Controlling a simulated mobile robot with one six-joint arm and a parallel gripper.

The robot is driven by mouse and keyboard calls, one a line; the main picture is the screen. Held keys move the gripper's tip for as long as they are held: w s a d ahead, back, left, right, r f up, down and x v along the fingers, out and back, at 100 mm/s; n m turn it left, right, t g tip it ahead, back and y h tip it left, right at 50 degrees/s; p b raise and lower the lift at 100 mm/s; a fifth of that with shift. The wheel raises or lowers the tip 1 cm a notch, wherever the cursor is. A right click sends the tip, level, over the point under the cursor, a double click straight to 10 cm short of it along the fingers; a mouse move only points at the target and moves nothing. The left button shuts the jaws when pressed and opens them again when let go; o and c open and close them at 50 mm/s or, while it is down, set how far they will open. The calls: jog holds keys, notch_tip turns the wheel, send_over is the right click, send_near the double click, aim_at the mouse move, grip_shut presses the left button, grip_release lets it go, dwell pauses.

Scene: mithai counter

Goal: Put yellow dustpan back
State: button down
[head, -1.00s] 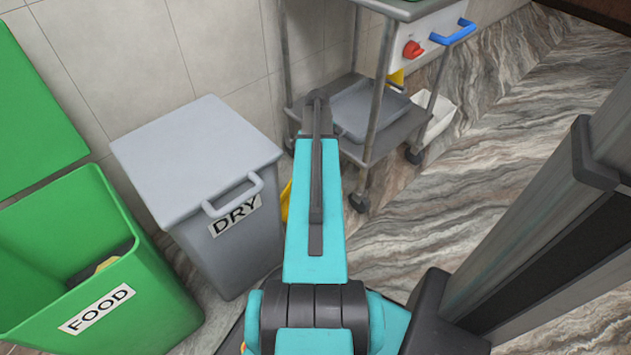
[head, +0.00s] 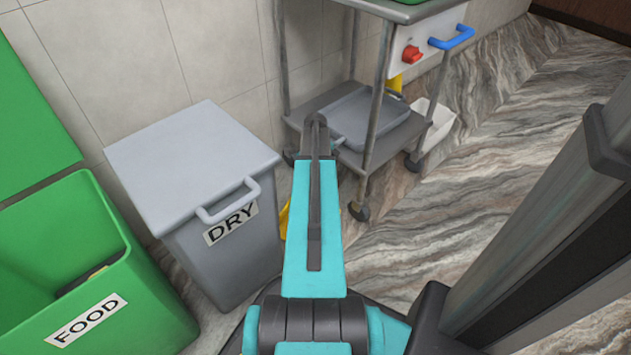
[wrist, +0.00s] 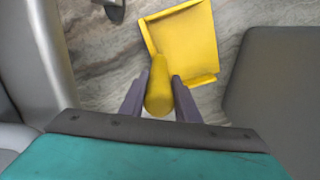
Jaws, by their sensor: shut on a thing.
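The yellow dustpan (wrist: 187,42) shows in the wrist view, its flat pan pointing away from me over the marbled floor. My gripper (wrist: 160,88) is shut on its thick yellow handle, one dark finger on each side. I cannot tell whether the pan touches the floor. In the head view only a small yellow sliver of the dustpan (head: 284,219) shows between the grey DRY bin and my arm; my gripper is hidden there behind my arm.
The grey lidded DRY bin (head: 190,165) stands left of my arm, with the open green FOOD bin (head: 60,260) further left. A metal cart (head: 375,125) with a grey tray (head: 362,117) on its lower shelf stands ahead. A white bin (head: 432,125) is behind it.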

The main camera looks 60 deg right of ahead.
jog(key=shift+f, duration=0.35)
jog(key=c, duration=1.3)
grip_release()
jog(key=shift+c, duration=0.2)
jog(key=shift+r, duration=0.1)
notch_tip(320, 180, up, 12)
jog(key=p, duration=0.5)
jog(key=shift+r, duration=0.1)
